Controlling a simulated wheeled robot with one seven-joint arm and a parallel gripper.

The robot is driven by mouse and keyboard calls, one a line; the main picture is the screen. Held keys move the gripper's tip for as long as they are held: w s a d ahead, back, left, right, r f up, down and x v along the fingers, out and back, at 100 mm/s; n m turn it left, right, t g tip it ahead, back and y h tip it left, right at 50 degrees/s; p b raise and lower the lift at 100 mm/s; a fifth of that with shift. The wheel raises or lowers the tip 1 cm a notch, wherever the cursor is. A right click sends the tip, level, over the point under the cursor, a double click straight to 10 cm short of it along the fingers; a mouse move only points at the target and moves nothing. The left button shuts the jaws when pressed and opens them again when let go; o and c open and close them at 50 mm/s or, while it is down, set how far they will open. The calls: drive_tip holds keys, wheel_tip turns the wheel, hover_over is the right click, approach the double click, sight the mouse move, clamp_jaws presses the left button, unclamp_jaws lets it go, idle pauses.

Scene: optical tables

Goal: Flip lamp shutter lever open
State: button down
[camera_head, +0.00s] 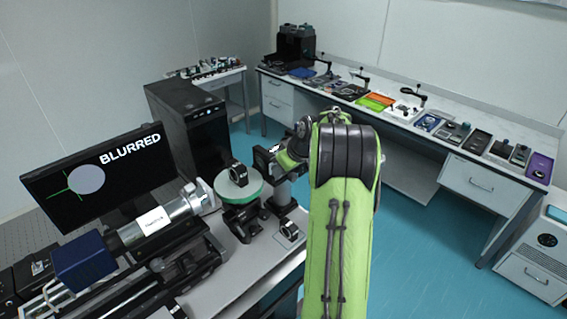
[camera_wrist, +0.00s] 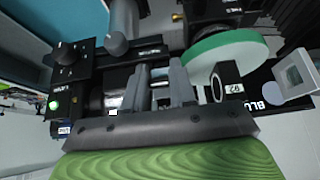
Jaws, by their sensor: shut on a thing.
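The black lamp housing (camera_wrist: 72,75) fills the left of the wrist view, with a knob and a lit green light. It also shows in the camera_head view (camera_head: 262,158), just behind the green disc. My gripper (camera_wrist: 160,78) is shut at the lamp, its two grey fingers in front of a dark cylindrical part. The shutter lever is mostly hidden between the fingers, so its angle cannot be told. In the camera_head view my arm hides much of the gripper (camera_head: 284,158).
A green round stage (camera_head: 238,187) with a black ring mount stands beside the lamp. A silver tube (camera_head: 160,220) lies to its left. A monitor (camera_head: 100,175) reads BLURRED. A loose ring mount (camera_head: 289,229) is on the near table. A long bench (camera_head: 410,115) with many items stands behind. The blue floor between is clear.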

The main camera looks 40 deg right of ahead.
drive_tip(key=shift+r, duration=0.1)
idle(0.4)
drive_tip(key=c, duration=0.9)
unclamp_jaws()
drive_tip(key=v, duration=0.5)
drive_tip(key=p+v, duration=0.1)
drive_tip(key=v, duration=0.9)
drive_tip(key=shift+r, duration=0.45)
drive_tip(key=shift+w, duration=0.1)
